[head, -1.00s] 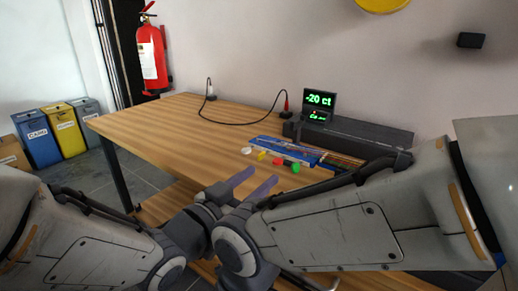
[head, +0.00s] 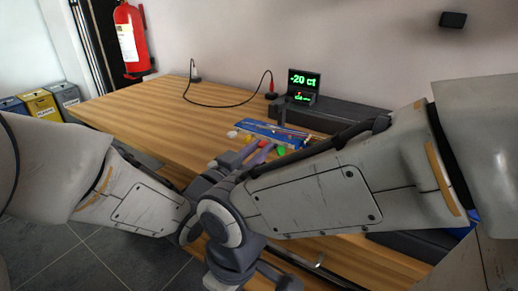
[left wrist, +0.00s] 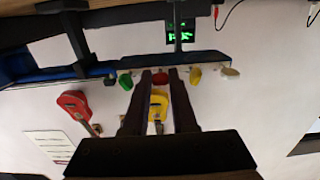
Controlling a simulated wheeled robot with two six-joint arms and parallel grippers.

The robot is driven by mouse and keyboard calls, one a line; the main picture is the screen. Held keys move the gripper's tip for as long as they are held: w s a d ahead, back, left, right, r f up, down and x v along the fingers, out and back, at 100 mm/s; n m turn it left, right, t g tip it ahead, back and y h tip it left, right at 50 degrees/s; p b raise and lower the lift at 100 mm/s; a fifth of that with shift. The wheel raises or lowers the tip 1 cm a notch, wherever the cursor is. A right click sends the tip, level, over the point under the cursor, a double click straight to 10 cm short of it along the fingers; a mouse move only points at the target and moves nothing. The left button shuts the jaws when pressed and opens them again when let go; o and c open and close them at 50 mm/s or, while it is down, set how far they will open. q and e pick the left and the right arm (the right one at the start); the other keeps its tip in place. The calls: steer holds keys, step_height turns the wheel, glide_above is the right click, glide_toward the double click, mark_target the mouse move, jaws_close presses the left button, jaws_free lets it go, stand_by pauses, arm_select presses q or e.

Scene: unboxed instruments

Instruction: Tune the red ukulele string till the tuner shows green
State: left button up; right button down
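The tuner (head: 303,82) stands at the back of the table and reads -20 ct in green. It also shows in the left wrist view (left wrist: 181,32). The blue ukulele-like board (head: 262,128) lies before it, partly hidden by my arms. A row of coloured pegs runs along its near edge; the red peg (head: 263,143) is between the yellow peg (left wrist: 195,77) and the green peg (left wrist: 126,80). My left gripper (left wrist: 160,76) is open, with its fingertips at the red peg, one to each side. I cannot tell whether they touch it. My right gripper does not show clearly.
A black cable (head: 225,105) loops across the back of the wooden table (head: 150,105). A long dark box (head: 345,115) lies beside the tuner. The table's left part is clear. A fire extinguisher (head: 130,38) hangs on the wall, with bins (head: 40,105) at the left.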

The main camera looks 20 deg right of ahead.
arm_select(q)
jaws_close()
steer(key=n, duration=0.6)
steer(key=shift+n, duration=0.3)
steer(key=n+p, duration=0.1)
steer(key=n, duration=0.5)
steer(key=shift+n, duration=0.4)
steer(key=o, duration=0.9)
jaws_free()
steer(key=shift+c, duration=0.2)
steer(key=shift+s, duration=0.1)
